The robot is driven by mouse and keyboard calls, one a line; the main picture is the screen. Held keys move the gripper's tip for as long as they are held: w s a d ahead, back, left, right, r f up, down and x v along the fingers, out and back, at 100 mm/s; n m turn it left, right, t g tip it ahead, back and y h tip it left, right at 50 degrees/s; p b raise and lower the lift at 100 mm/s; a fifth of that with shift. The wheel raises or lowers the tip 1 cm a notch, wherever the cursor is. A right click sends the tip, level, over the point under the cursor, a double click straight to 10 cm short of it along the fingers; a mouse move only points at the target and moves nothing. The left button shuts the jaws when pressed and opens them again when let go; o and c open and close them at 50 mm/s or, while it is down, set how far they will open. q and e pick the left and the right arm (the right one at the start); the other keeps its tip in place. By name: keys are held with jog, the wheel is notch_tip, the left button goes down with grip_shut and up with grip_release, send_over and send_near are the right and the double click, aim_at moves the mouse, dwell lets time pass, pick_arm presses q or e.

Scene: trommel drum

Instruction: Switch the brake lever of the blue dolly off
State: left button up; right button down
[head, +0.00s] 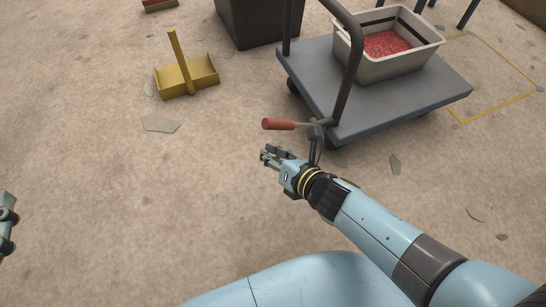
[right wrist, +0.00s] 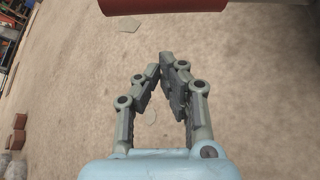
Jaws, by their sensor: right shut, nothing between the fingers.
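The blue dolly (head: 400,98) stands at the upper right in the head view, with a dark push bar at its near left side. Its brake lever (head: 280,124) has a red grip and sticks out to the left from the dolly's near corner. The red grip also shows at the top of the right wrist view (right wrist: 165,4). My right gripper (head: 266,155) is just below the lever in the head view, apart from the grip. Its fingers (right wrist: 160,62) are shut with nothing between them. My left gripper (head: 5,225) shows only partly at the left edge; its fingertips are hard to make out.
A grey bin (head: 344,53) with red pieces sits on the dolly. A yellow dustpan (head: 200,80) lies left of the dolly, and a dark box (head: 240,28) stands behind. Flat stone chips lie on the floor. The floor left of my right gripper is mostly clear.

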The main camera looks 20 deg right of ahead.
aim_at(291, 125)
pick_arm(q)
jog(key=s+a+f+n+g+y+p, duration=0.1)
jog(key=s+f+g+p, duration=0.1)
jog(key=s+f+g, duration=0.4)
jog(key=shift+s+f, duration=1.15)
jog(key=shift+f, duration=0.95)
pick_arm(e)
jog(key=shift+w+d+r, duration=0.2)
jog(key=shift+d+r, duration=0.25)
jog(key=shift+r, duration=0.35)
jog(key=shift+w+d+r, duration=0.15)
jog(key=shift+d+r, duration=0.3)
jog(key=shift+r, duration=0.35)
pick_arm(q)
jog(key=shift+a, duration=0.1)
pick_arm(e)
jog(key=shift+r, duration=0.1)
